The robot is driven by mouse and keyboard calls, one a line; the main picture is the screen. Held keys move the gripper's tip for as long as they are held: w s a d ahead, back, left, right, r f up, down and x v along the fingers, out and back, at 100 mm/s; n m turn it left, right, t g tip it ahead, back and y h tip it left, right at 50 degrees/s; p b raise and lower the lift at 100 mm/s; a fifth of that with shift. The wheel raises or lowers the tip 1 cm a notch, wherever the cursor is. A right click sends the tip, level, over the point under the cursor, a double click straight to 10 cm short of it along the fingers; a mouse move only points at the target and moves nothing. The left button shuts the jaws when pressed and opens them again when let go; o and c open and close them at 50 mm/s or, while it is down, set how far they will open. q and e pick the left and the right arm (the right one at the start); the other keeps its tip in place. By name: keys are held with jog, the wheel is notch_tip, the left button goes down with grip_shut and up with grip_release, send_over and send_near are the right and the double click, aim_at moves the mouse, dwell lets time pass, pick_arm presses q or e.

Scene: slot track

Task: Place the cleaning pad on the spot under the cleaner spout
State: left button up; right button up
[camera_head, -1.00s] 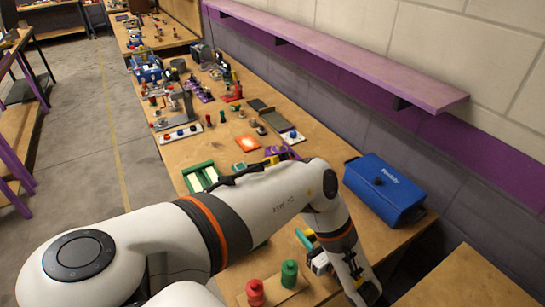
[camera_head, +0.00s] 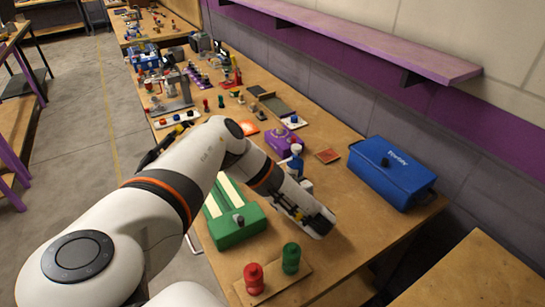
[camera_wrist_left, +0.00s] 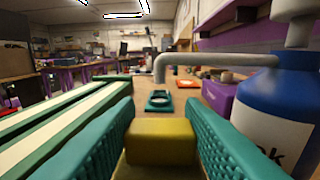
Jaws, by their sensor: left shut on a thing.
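My left gripper (camera_wrist_left: 160,138) is shut on the yellow cleaning pad (camera_wrist_left: 160,145), held between its teal ridged fingers in the left wrist view. In the head view my arm hides the jaws and the pad. A blue cleaner bottle (camera_wrist_left: 270,115) with a white label stands right of the gripper; it also shows beside my wrist in the head view (camera_head: 296,166). Its grey spout (camera_wrist_left: 215,60) reaches left and bends down. Below and just beyond the spout tip is a teal square piece with a round ring (camera_wrist_left: 158,103), ahead of the pad. My right gripper is not in view.
A green case with pale strips (camera_head: 236,231) lies left of the gripper. A purple box (camera_head: 283,141) stands behind the bottle. A blue toolbox (camera_head: 392,178) is at the right. Red and green knobs (camera_head: 291,258) stand on a wooden board at the front edge.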

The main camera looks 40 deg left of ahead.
pick_arm(q)
jog(key=shift+w+a+f+b, duration=0.1)
jog(key=shift+a+f+b, duration=0.05)
jog(key=shift+a+b, duration=0.2)
jog(key=shift+a+f+b, duration=0.15)
jog(key=shift+f+b, duration=0.35)
jog(key=shift+f, duration=0.05)
jog(key=shift+a+f+b, duration=0.15)
jog(key=shift+f+b, duration=0.3)
jog(key=shift+f, duration=0.25)
jog(key=shift+f+p, duration=0.2)
jog(key=shift+p, duration=0.1)
jog(key=shift+f, duration=0.15)
jog(key=o, duration=1)
